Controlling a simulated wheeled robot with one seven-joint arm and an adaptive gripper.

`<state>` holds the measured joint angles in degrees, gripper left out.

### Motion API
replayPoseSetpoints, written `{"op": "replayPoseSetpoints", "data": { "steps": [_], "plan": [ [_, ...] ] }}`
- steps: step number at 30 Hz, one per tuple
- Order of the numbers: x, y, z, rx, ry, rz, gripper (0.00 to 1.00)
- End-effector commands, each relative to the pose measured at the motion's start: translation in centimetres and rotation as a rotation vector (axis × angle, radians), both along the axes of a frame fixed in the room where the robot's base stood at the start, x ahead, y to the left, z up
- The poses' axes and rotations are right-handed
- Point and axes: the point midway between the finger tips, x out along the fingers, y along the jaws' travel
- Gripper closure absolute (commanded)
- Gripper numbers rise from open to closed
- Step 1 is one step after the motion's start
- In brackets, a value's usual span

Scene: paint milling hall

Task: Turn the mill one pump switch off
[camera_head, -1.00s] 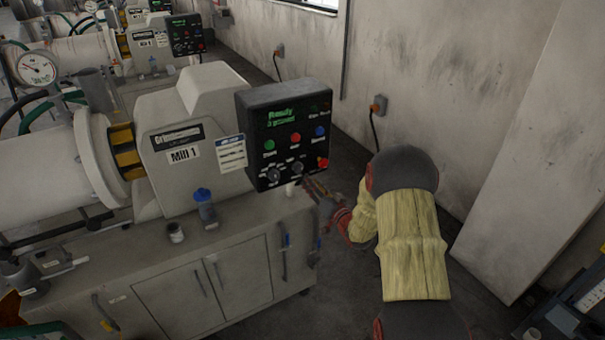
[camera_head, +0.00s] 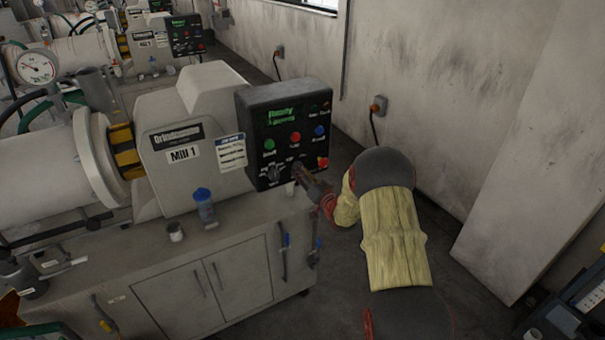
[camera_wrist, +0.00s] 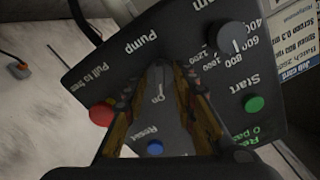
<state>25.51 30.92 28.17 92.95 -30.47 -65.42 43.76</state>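The dark control panel (camera_head: 285,130) of Mill 1 carries a green, a red and a blue button, a red knob at its lower right and two dark rotary knobs. The pump switch is the right one of these two. In the head view my gripper (camera_head: 300,170) is at the panel and covers it. In the wrist view the panel (camera_wrist: 105,65) is turned over, with "Pump" and "On" lettering.
The red knob (camera_wrist: 101,113) and blue button (camera_wrist: 155,147) lie close to my fingers. The speed knob (camera_wrist: 231,38) and green Start button (camera_wrist: 254,103) are beside them. A wall (camera_head: 430,90) rises behind.

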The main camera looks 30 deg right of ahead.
Motion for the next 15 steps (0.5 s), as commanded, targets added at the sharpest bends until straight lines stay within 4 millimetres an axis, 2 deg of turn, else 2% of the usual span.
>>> {"op": "replayPoseSetpoints", "data": {
  "steps": [13,15],
  "plan": [
    [-0.02,0.00,-0.01,0.000,0.000,0.000,0.99],
    [-0.02,0.00,-0.01,0.000,0.000,0.000,1.00]
  ]
}}
